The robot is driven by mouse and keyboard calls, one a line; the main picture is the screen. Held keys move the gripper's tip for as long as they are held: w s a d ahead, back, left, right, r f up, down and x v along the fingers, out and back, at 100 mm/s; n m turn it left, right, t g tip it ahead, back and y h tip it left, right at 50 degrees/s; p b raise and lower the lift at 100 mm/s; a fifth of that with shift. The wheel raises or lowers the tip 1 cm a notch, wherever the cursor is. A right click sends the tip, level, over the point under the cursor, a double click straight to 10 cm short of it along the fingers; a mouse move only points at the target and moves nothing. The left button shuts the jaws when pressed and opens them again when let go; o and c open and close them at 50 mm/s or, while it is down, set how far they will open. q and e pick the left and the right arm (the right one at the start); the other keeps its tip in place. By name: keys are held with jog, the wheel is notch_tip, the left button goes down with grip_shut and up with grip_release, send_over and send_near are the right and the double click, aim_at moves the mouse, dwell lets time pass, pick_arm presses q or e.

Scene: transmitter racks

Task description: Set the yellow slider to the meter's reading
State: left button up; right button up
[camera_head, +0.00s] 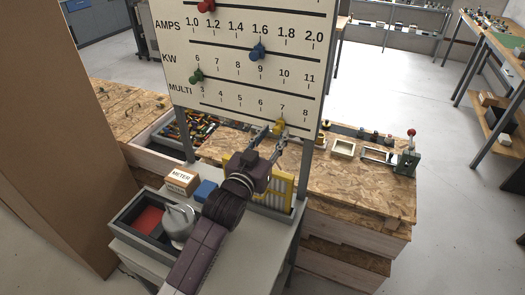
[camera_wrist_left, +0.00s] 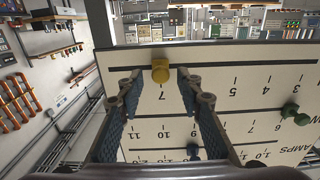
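The yellow slider (camera_head: 279,126) sits at the bottom edge of the white scale board (camera_head: 235,30), by the 7 of the MULTI scale. It also shows in the left wrist view (camera_wrist_left: 160,71), where the board appears upside down. My left gripper (camera_head: 270,138) is open, its fingertips to either side of the slider; in the left wrist view the slider lies between and slightly beyond the tips (camera_wrist_left: 158,84), with gaps on both sides. The orange-white box labelled METER (camera_head: 182,178) stands on the grey bench; no reading is legible. My right gripper is not in view.
A red slider (camera_head: 206,5), a blue slider (camera_head: 258,51) and a green slider (camera_head: 196,75) sit higher on the board. A tray (camera_head: 132,216) holding a metal vessel (camera_head: 178,222), a blue block (camera_head: 206,191) and a yellow slotted rack (camera_head: 279,190) are near my left arm.

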pick_arm(q)
jog(key=v, duration=0.9)
